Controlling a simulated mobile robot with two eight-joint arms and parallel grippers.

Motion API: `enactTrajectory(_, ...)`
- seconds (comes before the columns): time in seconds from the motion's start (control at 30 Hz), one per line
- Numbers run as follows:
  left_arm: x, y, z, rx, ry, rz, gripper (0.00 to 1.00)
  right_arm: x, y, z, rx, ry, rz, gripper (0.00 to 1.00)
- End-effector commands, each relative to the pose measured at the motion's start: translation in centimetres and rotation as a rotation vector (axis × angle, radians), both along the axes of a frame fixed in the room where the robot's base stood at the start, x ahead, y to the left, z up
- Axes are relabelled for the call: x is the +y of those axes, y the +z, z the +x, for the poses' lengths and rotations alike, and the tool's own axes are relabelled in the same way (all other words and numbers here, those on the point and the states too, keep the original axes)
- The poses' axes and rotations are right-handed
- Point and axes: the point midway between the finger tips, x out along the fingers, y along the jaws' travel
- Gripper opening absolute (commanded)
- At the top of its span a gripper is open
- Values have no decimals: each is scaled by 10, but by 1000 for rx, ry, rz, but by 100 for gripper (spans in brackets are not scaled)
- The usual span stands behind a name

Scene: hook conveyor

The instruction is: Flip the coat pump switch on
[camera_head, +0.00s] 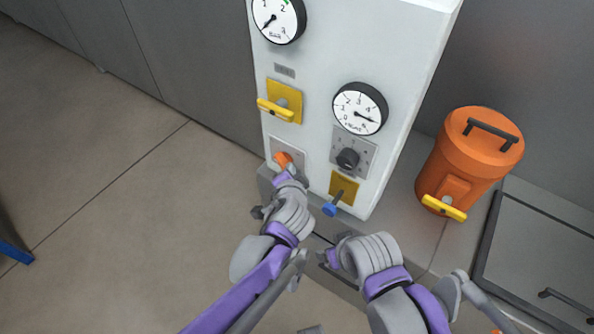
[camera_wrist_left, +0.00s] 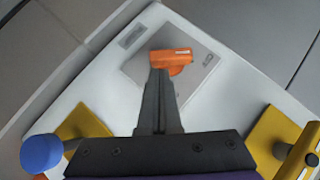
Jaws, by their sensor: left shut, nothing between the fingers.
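An orange switch (camera_head: 283,160) sits on a grey plate low on the front of the white control panel (camera_head: 325,60). In the left wrist view the orange switch (camera_wrist_left: 172,61) is just past my fingertips, with small markings on the plate that I cannot read. My left gripper (camera_head: 291,170) is shut and empty, its fingertips (camera_wrist_left: 160,74) at the switch; I cannot tell whether they press on it. My right gripper (camera_head: 324,258) is lower right, in front of the panel's base, apart from the switches; its fingers are too unclear to judge.
The panel also carries a yellow-handled lever (camera_head: 276,109), a black knob (camera_head: 347,158), a blue-tipped lever (camera_head: 331,208) and two gauges, one of them the lower gauge (camera_head: 360,109). An orange canister (camera_head: 468,155) stands right of the panel. Open floor lies to the left.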

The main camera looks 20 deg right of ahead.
Motion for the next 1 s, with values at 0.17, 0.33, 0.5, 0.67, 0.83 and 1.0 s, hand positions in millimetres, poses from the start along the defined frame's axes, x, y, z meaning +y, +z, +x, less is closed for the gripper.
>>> enactTrajectory(0.17,2,-4,3,0,0,0,0,0,0,0,0,0,0,74)
enactTrajectory(0.33,2,-3,3,0,0,0,0,0,0,0,0,0,0,74)
enactTrajectory(0.5,2,-4,3,-3,0,3,0,0,-1,0,0,0,0,74)
enactTrajectory(0.67,1,-6,2,-28,-2,22,0,0,-3,-1,1,0,0,74)
enactTrajectory(0.83,2,-6,2,-50,-1,39,0,0,-5,-1,2,0,0,74)
enactTrajectory(1.0,1,-7,2,-70,-1,54,0,0,-6,-1,2,0,0,74)
